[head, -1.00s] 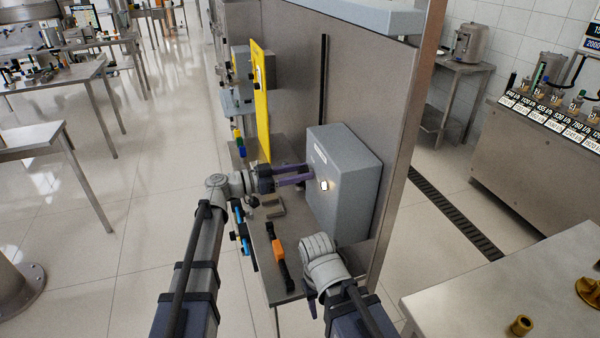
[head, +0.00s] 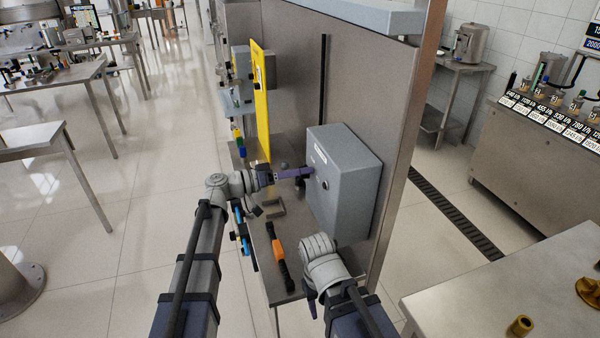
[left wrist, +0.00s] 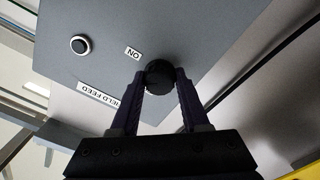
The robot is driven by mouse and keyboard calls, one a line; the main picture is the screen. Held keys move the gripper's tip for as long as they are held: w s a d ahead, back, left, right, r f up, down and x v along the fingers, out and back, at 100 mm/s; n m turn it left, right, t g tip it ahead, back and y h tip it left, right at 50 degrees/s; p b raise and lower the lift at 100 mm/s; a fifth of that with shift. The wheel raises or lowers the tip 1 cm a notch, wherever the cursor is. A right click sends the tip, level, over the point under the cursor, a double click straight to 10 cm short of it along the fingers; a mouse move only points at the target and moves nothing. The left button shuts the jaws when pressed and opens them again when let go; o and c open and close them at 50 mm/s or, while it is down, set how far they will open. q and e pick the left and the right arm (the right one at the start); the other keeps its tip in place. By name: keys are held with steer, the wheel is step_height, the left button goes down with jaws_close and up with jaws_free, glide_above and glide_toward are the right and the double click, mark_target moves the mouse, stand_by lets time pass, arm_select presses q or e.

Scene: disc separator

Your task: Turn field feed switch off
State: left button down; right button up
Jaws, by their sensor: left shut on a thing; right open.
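The grey field feed box (head: 350,205) is mounted on the steel panel. In the left wrist view its face carries a FIELD FEED label (left wrist: 98,94), an ON label (left wrist: 133,53), a round black knob (left wrist: 159,72) and a dark round lamp (left wrist: 80,45). The lamp also shows unlit in the head view (head: 325,184). My left gripper (head: 308,172) is shut on the knob, a purple finger on each side of it in the left wrist view (left wrist: 160,82). My right gripper (head: 312,304) is below the box, apart from it, mostly hidden behind its own wrist.
A narrow steel shelf below the box holds an orange and black tool (head: 279,262) and a metal bracket (head: 268,209). A yellow plate (head: 261,100) stands out from the panel at the left. A steel table (head: 520,280) with brass parts is at the right.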

arm_select(q)
steer(key=n, duration=0.5)
steer(key=shift+n, duration=0.3)
steer(key=shift+f+n, duration=0.1)
steer(key=shift+n, duration=2.2)
steer(key=shift+c, duration=1.9)
jaws_free()
steer(key=shift+a, duration=0.15)
steer(key=v, duration=0.7)
steer(key=shift+a, duration=0.25)
